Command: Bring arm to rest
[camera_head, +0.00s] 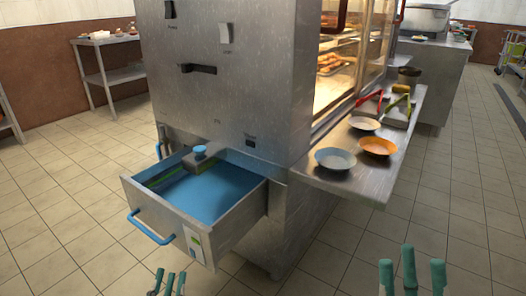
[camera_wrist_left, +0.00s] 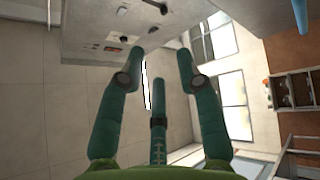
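My left gripper (camera_head: 170,279) is at the bottom edge of the head view, left of centre, below and in front of the open drawer. Only its teal fingertips show there. In the left wrist view my left gripper (camera_wrist_left: 156,70) has its teal fingers spread, with nothing between them. My right gripper (camera_head: 412,264) is at the bottom right of the head view, over the tiled floor. Its teal fingers stand apart and hold nothing visible. The rest of both arms is out of the head view.
A steel cabinet (camera_head: 225,90) stands in the middle. Its drawer (camera_head: 148,213), with a blue handle (camera_head: 150,229), is pulled out. Floor (camera_head: 470,235) at right is clear.

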